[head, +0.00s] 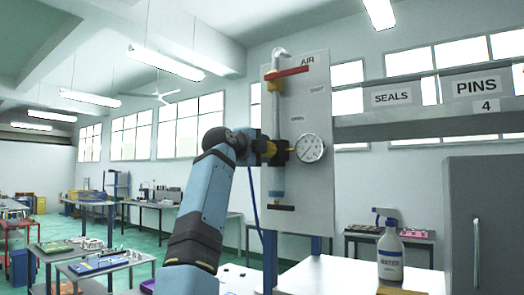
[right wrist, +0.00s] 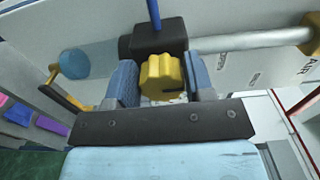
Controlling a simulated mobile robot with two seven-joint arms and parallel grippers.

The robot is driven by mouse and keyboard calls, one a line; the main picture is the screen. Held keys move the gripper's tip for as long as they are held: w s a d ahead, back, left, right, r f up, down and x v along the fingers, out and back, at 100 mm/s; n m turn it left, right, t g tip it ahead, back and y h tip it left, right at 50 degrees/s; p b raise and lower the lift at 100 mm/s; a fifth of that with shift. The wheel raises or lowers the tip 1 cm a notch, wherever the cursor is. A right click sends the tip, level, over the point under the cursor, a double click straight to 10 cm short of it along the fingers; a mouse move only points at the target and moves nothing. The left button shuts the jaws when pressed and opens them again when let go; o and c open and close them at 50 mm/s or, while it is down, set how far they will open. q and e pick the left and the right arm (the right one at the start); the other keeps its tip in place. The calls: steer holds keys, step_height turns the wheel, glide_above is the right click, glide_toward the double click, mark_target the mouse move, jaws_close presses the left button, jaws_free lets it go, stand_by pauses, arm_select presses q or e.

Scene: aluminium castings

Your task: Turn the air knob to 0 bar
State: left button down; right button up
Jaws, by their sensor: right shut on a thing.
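The yellow lobed air knob (right wrist: 162,77) sits on a black regulator body (right wrist: 158,40) in the right wrist view. My right gripper (right wrist: 161,84) is shut on the knob, one blue finger on each side. In the head view the gripper (head: 262,149) reaches the regulator from the left and mostly hides the knob. The round white pressure gauge (head: 309,148) is just right of the regulator on the upright AIR panel (head: 307,105). Its needle is too small to read surely. My left gripper is in neither view.
A red lever (head: 288,73) crosses the pipe above the regulator. A blue hose (head: 252,190) hangs by the panel. A spray bottle (head: 390,250) stands lower right, beside a grey cabinet (head: 487,225). Shelf labels read SEALS and PINS. Workbenches stand far left.

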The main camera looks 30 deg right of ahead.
steer(key=o, duration=0.9)
steer(key=shift+a, duration=0.1)
steer(key=b+v, duration=0.4)
steer(key=v, duration=0.9)
steer(key=shift+s+a, duration=0.2)
steer(key=shift+a, duration=0.15)
steer(key=shift+f, duration=0.1)
